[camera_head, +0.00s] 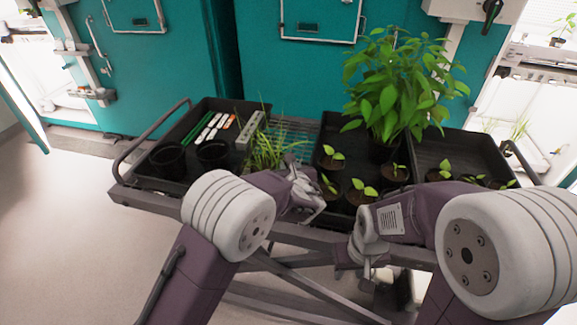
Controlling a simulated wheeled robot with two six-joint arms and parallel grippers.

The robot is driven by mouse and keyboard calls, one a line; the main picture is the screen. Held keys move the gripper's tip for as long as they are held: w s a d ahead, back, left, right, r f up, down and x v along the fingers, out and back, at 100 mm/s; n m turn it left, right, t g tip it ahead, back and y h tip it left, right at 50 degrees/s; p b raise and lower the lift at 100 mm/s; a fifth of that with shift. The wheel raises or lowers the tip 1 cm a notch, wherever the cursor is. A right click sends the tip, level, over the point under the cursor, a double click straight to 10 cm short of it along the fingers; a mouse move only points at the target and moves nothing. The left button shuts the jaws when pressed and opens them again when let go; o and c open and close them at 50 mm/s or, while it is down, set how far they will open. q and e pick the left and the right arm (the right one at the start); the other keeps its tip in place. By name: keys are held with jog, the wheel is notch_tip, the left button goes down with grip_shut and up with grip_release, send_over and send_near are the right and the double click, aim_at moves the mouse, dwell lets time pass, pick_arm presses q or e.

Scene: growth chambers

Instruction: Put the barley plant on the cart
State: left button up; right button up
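A grassy, barley-like plant (268,150) stands upright on the cart (150,197), between the left tray and the middle. Its base is partly hidden behind my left arm. My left gripper (310,196) is in front of the cart's middle, close to the grassy plant's right side; I see nothing held in it, and its finger gap is unclear. My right gripper (362,262) is lower, at the cart's front edge, with nothing visible in it; its opening is unclear too. Another grassy plant (519,129) shows inside the lit chamber at right.
The left black tray (205,103) holds empty dark pots (168,157), labels and green sticks. A tall leafy plant (392,90) and several seedlings (362,191) fill the trays on the right. Teal chamber doors (170,75) stand behind. The floor (60,230) at left is clear.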

pick_arm(q)
jog(key=a+b+v, duration=0.1)
jog(key=v, duration=1)
jog(key=shift+s+d, duration=0.25)
jog(key=shift+d, duration=0.25)
jog(key=shift+a, duration=0.1)
jog(key=s+a+f+n+g+y, duration=0.2)
jog(key=a+f+n+g, duration=0.15)
jog(key=a+n, duration=0.35)
jog(key=s+a+f+n+g+y, duration=0.2)
jog(key=s+a+f+n+g, duration=0.15)
jog(key=a, duration=0.65)
jog(key=s+a+f+n+g+h, duration=0.2)
jog(key=s+n, duration=0.5)
jog(key=n, duration=0.5)
jog(key=s+a+f+n+g+h, duration=0.3)
jog(key=s+n, duration=0.4)
jog(key=n, duration=0.6)
notch_tip(320, 180, down, 2)
jog(key=shift+a+f, duration=0.15)
jog(key=shift+a, duration=0.75)
